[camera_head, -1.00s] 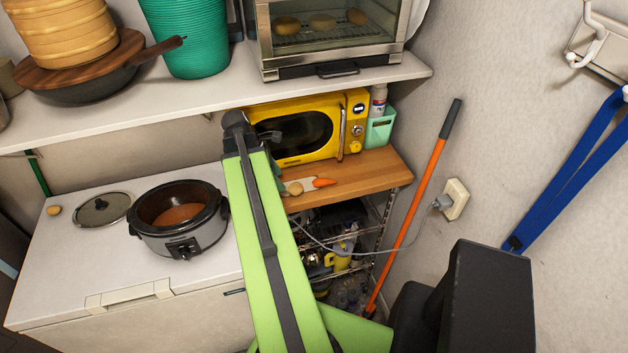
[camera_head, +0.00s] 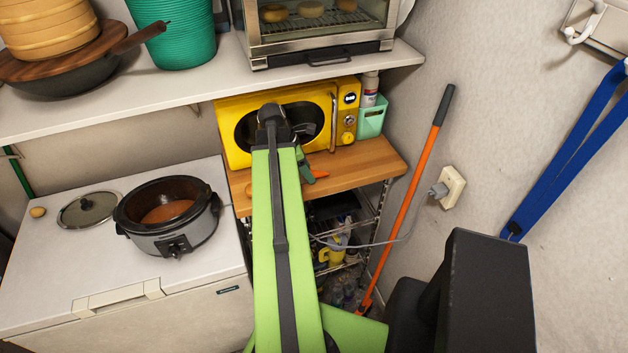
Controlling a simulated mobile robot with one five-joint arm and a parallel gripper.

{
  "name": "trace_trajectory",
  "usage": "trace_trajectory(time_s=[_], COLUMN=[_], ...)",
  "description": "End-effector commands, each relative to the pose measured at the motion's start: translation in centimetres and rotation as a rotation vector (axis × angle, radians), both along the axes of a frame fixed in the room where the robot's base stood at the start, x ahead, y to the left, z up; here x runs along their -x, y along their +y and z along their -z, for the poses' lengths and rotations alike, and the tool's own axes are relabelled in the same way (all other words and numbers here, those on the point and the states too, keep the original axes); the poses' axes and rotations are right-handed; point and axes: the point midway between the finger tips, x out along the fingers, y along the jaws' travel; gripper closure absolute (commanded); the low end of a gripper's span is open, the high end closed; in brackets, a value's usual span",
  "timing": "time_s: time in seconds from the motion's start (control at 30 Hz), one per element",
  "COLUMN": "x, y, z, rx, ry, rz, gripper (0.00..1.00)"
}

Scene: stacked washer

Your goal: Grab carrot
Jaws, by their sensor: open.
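The carrot (camera_head: 321,174) lies on the wooden counter in front of the yellow microwave. Only a small orange part of it shows, just right of a dark green piece at the end of my arm. My gripper (camera_head: 308,168) points down at the counter beside the carrot, mostly hidden behind my green arm. It is open. I cannot tell whether its jaws touch the carrot or are around it.
The yellow microwave (camera_head: 235,138) stands right behind my gripper, with a mint holder (camera_head: 371,119) at its right. A white shelf (camera_head: 200,90) overhangs the counter (camera_head: 365,163). A slow cooker (camera_head: 170,228) sits left. An orange-handled pole (camera_head: 409,205) leans at right.

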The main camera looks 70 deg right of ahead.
Motion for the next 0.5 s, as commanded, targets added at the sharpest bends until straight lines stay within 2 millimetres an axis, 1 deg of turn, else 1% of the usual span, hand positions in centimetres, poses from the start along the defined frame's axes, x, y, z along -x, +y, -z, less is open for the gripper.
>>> trace_trajectory(time_s=[0.03,0.07,0.3,0.37,0.5], x=[0.24,0.35,0.47,0.46,0.42], y=[-0.18,-0.26,-0.33,-0.32,-0.31], z=[1.62,1.8,1.48,1.48,1.47], rx=[0.0,0.0,0.0,0.0,0.0], ry=[0.0,0.0,0.0,0.0,0.0], rz=[0.001,0.0,-0.001,-0.001,-0.001], gripper=[0.45,0.45,0.45,0.52,0.7])
